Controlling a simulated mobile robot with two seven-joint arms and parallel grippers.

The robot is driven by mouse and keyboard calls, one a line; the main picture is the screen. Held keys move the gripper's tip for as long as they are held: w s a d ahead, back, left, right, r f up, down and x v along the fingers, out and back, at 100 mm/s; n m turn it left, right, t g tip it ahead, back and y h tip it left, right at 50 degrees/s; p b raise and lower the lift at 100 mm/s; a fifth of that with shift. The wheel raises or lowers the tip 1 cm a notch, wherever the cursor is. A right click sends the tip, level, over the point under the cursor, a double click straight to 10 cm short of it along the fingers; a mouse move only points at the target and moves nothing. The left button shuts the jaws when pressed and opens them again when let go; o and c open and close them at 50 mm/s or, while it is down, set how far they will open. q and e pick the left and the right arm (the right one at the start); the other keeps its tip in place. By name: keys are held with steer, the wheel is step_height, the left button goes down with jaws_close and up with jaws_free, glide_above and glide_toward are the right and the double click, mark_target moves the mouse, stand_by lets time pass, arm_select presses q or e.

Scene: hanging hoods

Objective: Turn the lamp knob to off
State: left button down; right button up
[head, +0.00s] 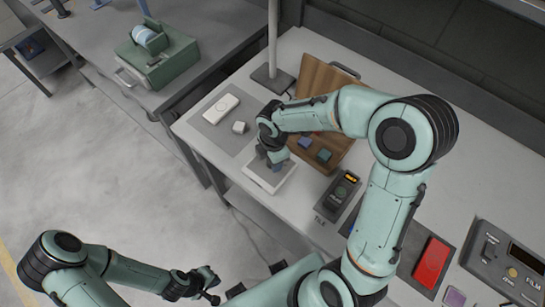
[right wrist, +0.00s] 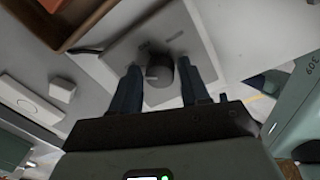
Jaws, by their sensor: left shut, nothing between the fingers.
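The lamp knob (right wrist: 158,76) is a dark grey round knob on a pale square plate (right wrist: 112,55) in the right wrist view. A small light bar shows at its left side. In the head view the plate (head: 283,184) lies on the white bench, and my right gripper (head: 276,160) is over it and hides the knob. My right gripper's fingers (right wrist: 160,68) are apart, one on each side of the knob. I cannot tell whether they touch it. My left gripper (head: 210,286) is shut and empty, low over the floor, away from the bench.
A white switch box (head: 220,109) and a small white block (head: 240,127) lie left of the plate. A brown wooden board (head: 316,77) and a lamp pole base (head: 271,79) stand behind. A dark control box (head: 341,193) and a red panel (head: 432,263) are to the right.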

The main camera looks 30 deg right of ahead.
steer(key=shift+o, duration=0.5)
arm_select(q)
steer(key=shift+w+r+p, duration=0.75)
steer(key=shift+w+r, duration=0.15)
steer(key=shift+r, duration=0.1)
arm_select(e)
step_height(320, 180, up, 13)
steer(key=shift+s+r, duration=0.2)
steer(key=shift+s, duration=0.15)
